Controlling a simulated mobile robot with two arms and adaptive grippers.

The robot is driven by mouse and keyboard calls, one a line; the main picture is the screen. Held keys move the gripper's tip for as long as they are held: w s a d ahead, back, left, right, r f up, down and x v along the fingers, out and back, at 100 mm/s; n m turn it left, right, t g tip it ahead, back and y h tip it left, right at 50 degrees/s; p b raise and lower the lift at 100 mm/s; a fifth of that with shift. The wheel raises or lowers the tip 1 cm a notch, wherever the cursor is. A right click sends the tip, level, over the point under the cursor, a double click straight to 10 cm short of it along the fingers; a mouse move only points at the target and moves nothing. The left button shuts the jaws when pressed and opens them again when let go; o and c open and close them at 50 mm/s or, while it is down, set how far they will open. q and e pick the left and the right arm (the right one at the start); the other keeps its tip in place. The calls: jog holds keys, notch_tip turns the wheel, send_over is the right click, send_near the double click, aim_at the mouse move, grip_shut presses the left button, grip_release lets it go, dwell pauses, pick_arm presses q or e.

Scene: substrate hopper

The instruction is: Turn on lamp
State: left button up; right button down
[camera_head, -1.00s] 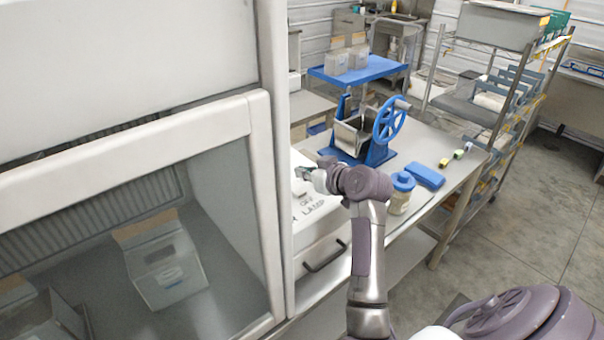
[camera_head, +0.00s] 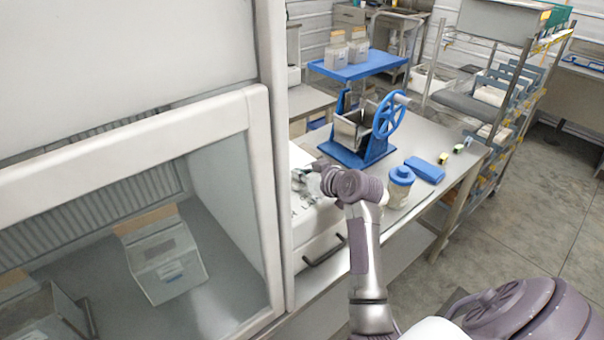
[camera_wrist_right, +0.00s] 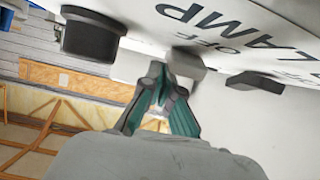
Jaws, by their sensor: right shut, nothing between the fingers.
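The white control box (camera_head: 304,226) stands beside the cabinet; its panel shows in the right wrist view (camera_wrist_right: 226,112) with "LAMP" and "OFF" lettering (camera_wrist_right: 222,25). A grey switch (camera_wrist_right: 186,62) sits by the lettering, with a dark switch (camera_wrist_right: 255,82) to its right. My right gripper (camera_head: 302,178) is over the box top, shut and empty. In the right wrist view its teal-padded fingertips (camera_wrist_right: 166,88) are just below the grey switch; I cannot tell whether they touch it. The switch positions are unclear. My left gripper is not in view.
A glass-fronted cabinet (camera_head: 262,190) fills the left, close to my right arm. A blue-lidded jar (camera_head: 400,190), a blue block (camera_head: 425,170) and a blue hopper with a handwheel (camera_head: 388,116) stand on the metal table (camera_head: 440,142). Shelves stand at the right.

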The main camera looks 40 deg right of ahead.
jog(key=shift+s, duration=0.15)
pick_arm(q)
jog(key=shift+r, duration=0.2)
pick_arm(e)
jog(key=shift+s+f, duration=0.1)
jog(key=shift+s, duration=0.6)
